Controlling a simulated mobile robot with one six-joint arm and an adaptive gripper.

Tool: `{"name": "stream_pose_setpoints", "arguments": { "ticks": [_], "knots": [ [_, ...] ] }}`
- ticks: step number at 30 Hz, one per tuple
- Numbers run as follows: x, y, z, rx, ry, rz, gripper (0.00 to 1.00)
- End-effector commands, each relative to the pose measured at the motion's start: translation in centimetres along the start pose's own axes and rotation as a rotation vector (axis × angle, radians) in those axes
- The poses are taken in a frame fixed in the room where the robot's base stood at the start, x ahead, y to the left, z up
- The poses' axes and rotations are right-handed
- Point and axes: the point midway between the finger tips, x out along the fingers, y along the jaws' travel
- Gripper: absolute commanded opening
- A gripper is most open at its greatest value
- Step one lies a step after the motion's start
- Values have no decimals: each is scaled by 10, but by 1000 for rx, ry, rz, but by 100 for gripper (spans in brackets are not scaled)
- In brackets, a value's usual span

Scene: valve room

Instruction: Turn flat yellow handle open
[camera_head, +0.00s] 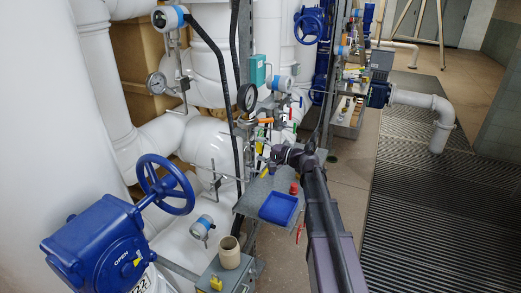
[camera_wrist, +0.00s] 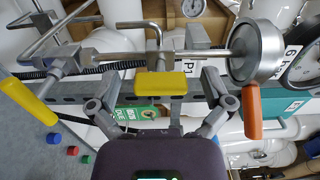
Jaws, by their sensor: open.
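In the wrist view a flat yellow handle (camera_wrist: 160,84) sits on a metal valve stem below a horizontal steel pipe. My gripper (camera_wrist: 160,92) is open, with one finger on each side of this handle. Gaps show between the fingers and the handle's ends, and I see no contact. In the head view my gripper (camera_head: 275,156) is at the pipework above the grey shelf (camera_head: 254,197). The flat handle is hard to pick out there among the small fittings and my arm.
A longer yellow handle (camera_wrist: 28,100) slants at the left and an orange handle (camera_wrist: 251,112) hangs at the right. A round gauge (camera_wrist: 257,50) is close by. A blue handwheel (camera_head: 166,185) stands nearer.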

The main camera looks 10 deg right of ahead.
Motion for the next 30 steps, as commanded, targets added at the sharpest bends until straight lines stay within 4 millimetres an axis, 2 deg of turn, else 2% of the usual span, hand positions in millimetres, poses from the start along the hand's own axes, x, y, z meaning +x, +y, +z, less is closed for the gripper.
{"name": "stream_pose_setpoints", "arguments": {
  "ticks": [8, 21, 30],
  "knots": [
    [-21, 0, 1, 0, 1, 0, 100],
    [-86, 0, 2, 0, 1, 0, 100],
    [-114, 0, 2, 0, 0, 0, 100]
  ]
}}
